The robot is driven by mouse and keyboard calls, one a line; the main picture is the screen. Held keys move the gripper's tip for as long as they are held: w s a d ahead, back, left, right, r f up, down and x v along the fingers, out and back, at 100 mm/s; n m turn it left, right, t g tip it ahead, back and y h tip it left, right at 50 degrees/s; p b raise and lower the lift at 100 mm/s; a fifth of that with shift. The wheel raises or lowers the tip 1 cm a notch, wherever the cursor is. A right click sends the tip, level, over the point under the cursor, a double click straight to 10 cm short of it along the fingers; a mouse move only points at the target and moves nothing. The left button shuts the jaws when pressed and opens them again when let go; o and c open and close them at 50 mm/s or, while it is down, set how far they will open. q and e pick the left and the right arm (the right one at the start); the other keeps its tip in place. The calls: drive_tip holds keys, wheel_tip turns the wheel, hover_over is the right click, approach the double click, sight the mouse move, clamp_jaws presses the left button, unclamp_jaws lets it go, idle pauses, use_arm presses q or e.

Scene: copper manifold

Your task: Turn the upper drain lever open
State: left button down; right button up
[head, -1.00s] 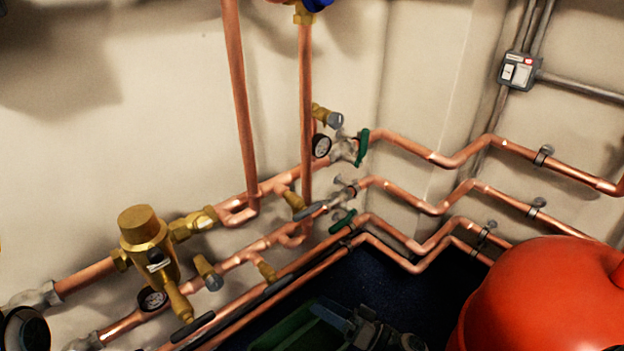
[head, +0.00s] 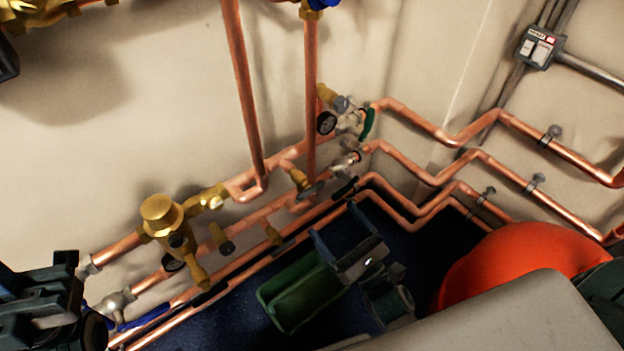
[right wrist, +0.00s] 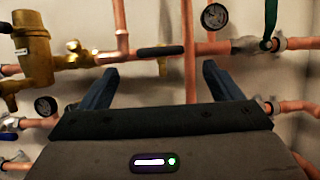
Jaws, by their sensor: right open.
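The upper drain valve (head: 298,178) is a small brass fitting on the upper copper pipe, with a dark lever (head: 312,190). In the right wrist view the dark lever (right wrist: 160,51) lies nearly level along the pipe, its brass body partly showing below. My right gripper (head: 337,224) is open, with its blue fingers below and right of the lever in the head view. In the right wrist view the fingers (right wrist: 158,78) are wide apart, the lever beyond and between them, and nothing is held. A dark part of my left arm (head: 42,295) shows at lower left; its fingers are unclear.
A brass regulator (head: 162,212) stands left of the valve. A lower brass drain valve (head: 272,233) sits nearby. A vertical copper pipe (head: 310,90) and a pressure gauge (head: 326,123) are close. A red tank (head: 520,262) fills the lower right.

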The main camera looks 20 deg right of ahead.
sight(313, 193)
drive_tip(key=p+x, duration=0.2)
drive_tip(key=x, duration=0.8)
drive_tip(key=shift+f, duration=0.1)
drive_tip(key=c, duration=1)
